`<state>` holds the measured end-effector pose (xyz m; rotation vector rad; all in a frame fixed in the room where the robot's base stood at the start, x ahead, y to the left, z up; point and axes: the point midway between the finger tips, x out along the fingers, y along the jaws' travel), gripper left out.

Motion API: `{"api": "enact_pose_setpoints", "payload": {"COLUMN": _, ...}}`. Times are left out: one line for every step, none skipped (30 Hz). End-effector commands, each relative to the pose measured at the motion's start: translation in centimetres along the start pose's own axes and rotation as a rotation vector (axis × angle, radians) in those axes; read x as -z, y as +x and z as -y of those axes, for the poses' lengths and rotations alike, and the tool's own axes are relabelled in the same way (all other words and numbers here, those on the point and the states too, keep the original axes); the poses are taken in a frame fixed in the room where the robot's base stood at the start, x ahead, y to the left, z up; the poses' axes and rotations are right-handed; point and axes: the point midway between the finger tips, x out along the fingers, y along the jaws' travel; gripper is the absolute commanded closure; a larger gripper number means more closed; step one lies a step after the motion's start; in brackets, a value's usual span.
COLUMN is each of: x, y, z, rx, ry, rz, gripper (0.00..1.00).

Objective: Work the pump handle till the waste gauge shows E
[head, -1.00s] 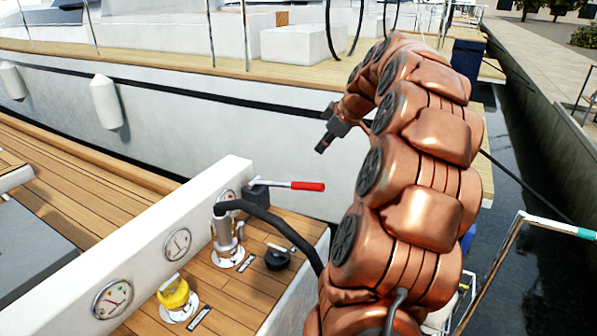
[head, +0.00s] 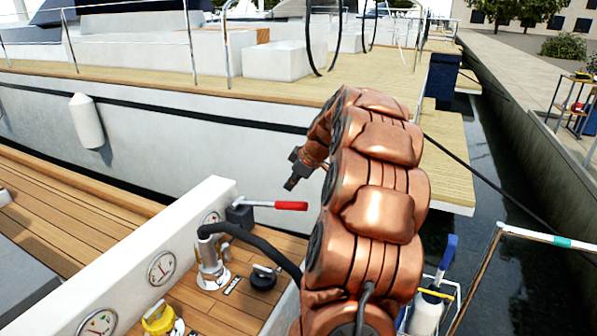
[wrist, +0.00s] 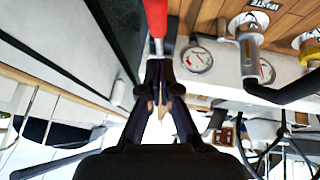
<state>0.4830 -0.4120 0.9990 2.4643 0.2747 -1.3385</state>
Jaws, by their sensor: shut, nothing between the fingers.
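The pump handle (head: 290,206) is a lever with a red grip. It sticks out to the right, about level, from a dark pump body (head: 240,214) at the end of the white coaming. My gripper (head: 290,185) is shut and empty, pointing down just above the red grip. In the wrist view the red grip (wrist: 156,18) lies just beyond the fingertips (wrist: 160,64); I cannot tell if they touch. A round gauge (head: 211,217) sits beside the pump, partly hidden by the hose; it also shows in the wrist view (wrist: 197,60). Its needle is too small to read.
A black hose (head: 262,244) runs from a metal fitting (head: 210,264) on the deck by a label. A black cap (head: 263,278) and yellow cap (head: 158,318) stand nearby. Two more gauges (head: 161,268) line the coaming. A neighbouring white hull (head: 180,135) lies behind.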

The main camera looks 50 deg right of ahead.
Motion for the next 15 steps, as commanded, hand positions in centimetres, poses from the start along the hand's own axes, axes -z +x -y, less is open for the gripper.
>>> {"api": "enact_pose_setpoints", "payload": {"x": 0.1, "y": 0.8, "z": 0.0, "rx": 0.001, "ry": 0.000, "rz": 0.001, "gripper": 1.00}}
{"api": "enact_pose_setpoints", "payload": {"x": 0.1, "y": 1.3, "z": 0.0, "rx": 0.001, "ry": 0.000, "rz": 0.001, "gripper": 1.00}}
{"api": "enact_pose_setpoints", "payload": {"x": 0.1, "y": 1.9, "z": 0.0, "rx": 0.002, "ry": 0.001, "rz": 0.002, "gripper": 1.00}}
{"api": "enact_pose_setpoints", "payload": {"x": -0.5, "y": 2.2, "z": 0.0, "rx": 0.002, "ry": 0.002, "rz": 0.002, "gripper": 1.00}}
{"api": "enact_pose_setpoints", "payload": {"x": -0.8, "y": 2.5, "z": 0.0, "rx": 0.002, "ry": 0.002, "rz": 0.002, "gripper": 1.00}}
{"api": "enact_pose_setpoints", "payload": {"x": -1.2, "y": 2.9, "z": 0.0, "rx": 0.001, "ry": 0.004, "rz": 0.001, "gripper": 1.00}}
{"api": "enact_pose_setpoints", "payload": {"x": -1.5, "y": 3.2, "z": 0.0, "rx": 0.001, "ry": 0.003, "rz": 0.001, "gripper": 1.00}}
{"api": "enact_pose_setpoints", "payload": {"x": -1.7, "y": 3.4, "z": 0.0, "rx": 0.001, "ry": 0.003, "rz": 0.001, "gripper": 1.00}}
{"api": "enact_pose_setpoints", "payload": {"x": -2.0, "y": 3.7, "z": 0.0, "rx": 0.002, "ry": 0.003, "rz": 0.001, "gripper": 1.00}}
{"api": "enact_pose_setpoints", "payload": {"x": -2.2, "y": 3.9, "z": 0.0, "rx": 0.003, "ry": 0.002, "rz": 0.001, "gripper": 1.00}}
{"api": "enact_pose_setpoints", "payload": {"x": -2.3, "y": 4.1, "z": 0.0, "rx": 0.003, "ry": 0.001, "rz": 0.001, "gripper": 1.00}}
{"api": "enact_pose_setpoints", "payload": {"x": -2.5, "y": 4.2, "z": 0.0, "rx": 0.002, "ry": 0.001, "rz": 0.001, "gripper": 1.00}}
{"api": "enact_pose_setpoints", "payload": {"x": -2.6, "y": 4.3, "z": 0.0, "rx": 0.002, "ry": 0.001, "rz": 0.000, "gripper": 1.00}}
{"api": "enact_pose_setpoints", "payload": {"x": -2.7, "y": 4.4, "z": 0.0, "rx": 0.001, "ry": 0.001, "rz": 0.000, "gripper": 1.00}}
{"api": "enact_pose_setpoints", "payload": {"x": -2.7, "y": 4.5, "z": 0.0, "rx": 0.000, "ry": 0.001, "rz": 0.000, "gripper": 1.00}}
